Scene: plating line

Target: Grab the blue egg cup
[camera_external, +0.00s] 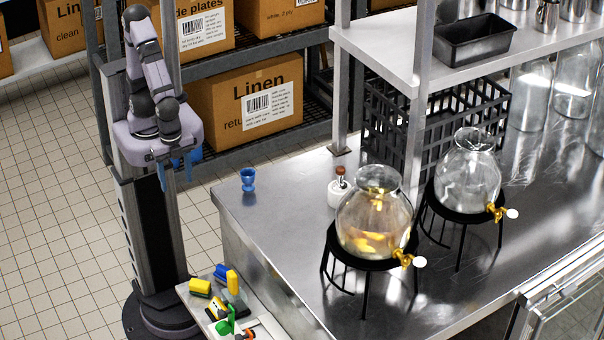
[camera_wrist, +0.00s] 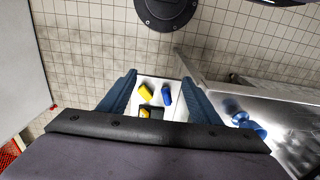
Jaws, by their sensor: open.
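The blue egg cup (camera_external: 248,179) stands upright on the left end of the steel counter (camera_external: 290,218) in the external view. In the wrist view the blue egg cup (camera_wrist: 246,124) is at the right, outside my fingers and partly cut off by the gripper body. My gripper (camera_external: 176,166) has blue fingers and hangs open and empty to the left of the cup, off the counter's edge. In the wrist view my gripper (camera_wrist: 158,88) shows its two fingers wide apart, with a small side table beyond them.
A small white side table (camera_external: 205,318) holds yellow, blue and green items below my gripper. On the counter, a small white bottle (camera_external: 338,190) and a glass dispenser (camera_external: 372,226) on a black stand are right of the cup. Boxes (camera_external: 246,105) fill shelves behind.

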